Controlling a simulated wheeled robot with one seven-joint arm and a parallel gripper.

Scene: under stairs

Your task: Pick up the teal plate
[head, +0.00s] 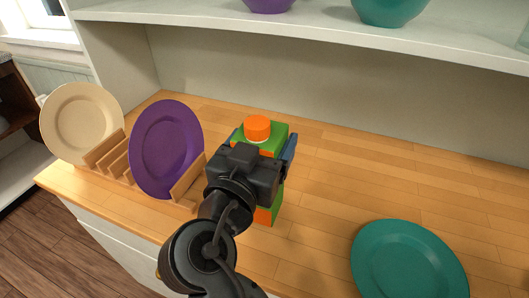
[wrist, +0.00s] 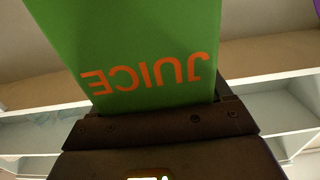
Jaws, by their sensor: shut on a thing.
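The teal plate (head: 408,262) lies on the wooden counter at the lower right of the head view, partly cut off by the bottom edge. My gripper (head: 262,143) is to its left, apart from it. It is shut on a green and orange juice carton (head: 279,134) with an orange cap. The carton (wrist: 140,45) fills the upper middle of the wrist view, its "JUICE" lettering upside down. My gripper hides much of the carton in the head view, and I cannot tell whether its base touches the counter.
A wooden rack (head: 110,152) holds a purple plate (head: 165,145) and a cream plate (head: 80,118) upright at the left. A white shelf (head: 300,32) with a purple bowl (head: 268,4) and a teal bowl (head: 390,10) runs above. The counter (head: 345,175) is clear between carton and teal plate.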

